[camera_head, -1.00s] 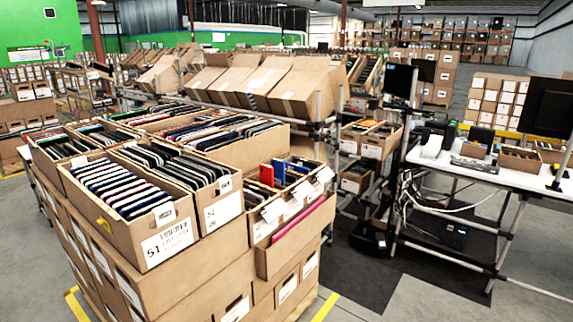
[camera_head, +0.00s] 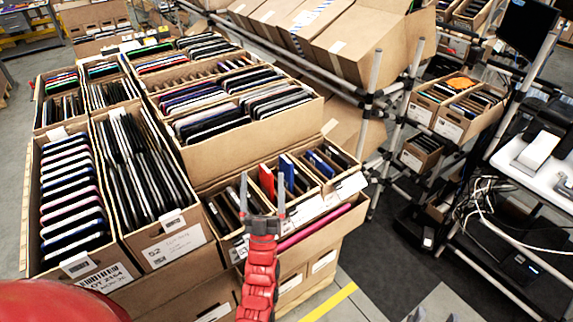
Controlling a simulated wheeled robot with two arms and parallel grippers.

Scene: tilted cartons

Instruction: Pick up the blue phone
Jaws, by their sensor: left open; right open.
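A bright blue phone (camera_head: 287,172) stands on edge in a small front carton, between a red phone (camera_head: 266,180) and darker items to its right. Another blue item (camera_head: 320,163) stands further right in the neighbouring carton. My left gripper (camera_head: 262,192) is in front of and a little left of the blue phone, with its fingers spread apart. It looks empty, and the gap between it and the phone is hard to judge. It hides part of the carton below. The lower part of the blue phone is hidden. My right gripper is out of view.
Long cartons full of phones (camera_head: 128,170) stand tightly packed at left. A larger carton's high wall (camera_head: 255,145) rises just behind. A pink item (camera_head: 315,227) lies along the front carton.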

